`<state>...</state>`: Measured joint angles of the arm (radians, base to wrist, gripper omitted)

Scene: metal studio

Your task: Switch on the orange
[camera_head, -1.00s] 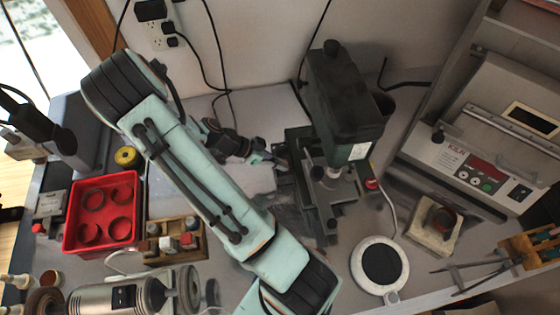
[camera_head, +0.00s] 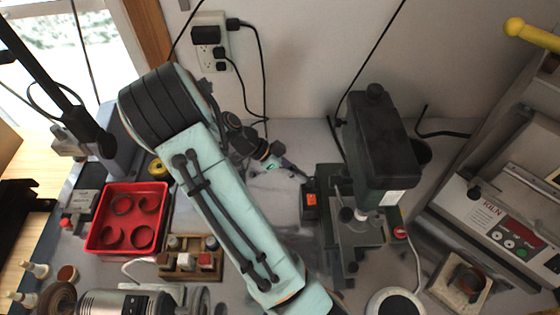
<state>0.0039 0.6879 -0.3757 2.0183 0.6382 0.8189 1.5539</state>
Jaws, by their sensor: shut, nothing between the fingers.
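A small dark switch box (camera_head: 309,213) with an orange patch (camera_head: 310,198) on it sits at the left side of the green drill press (camera_head: 381,140). I take this patch to be the orange switch; its on or off position is too small to tell. My gripper (camera_head: 304,177) is shut and empty, reaching in from the left. Its fingertips are just above and left of the orange patch, close to the box's upper edge. Whether they touch the box I cannot tell.
A kiln controller (camera_head: 500,235) is at the right. A white round plate (camera_head: 374,308) lies in front of the press. Cables hang from the wall outlet (camera_head: 209,48).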

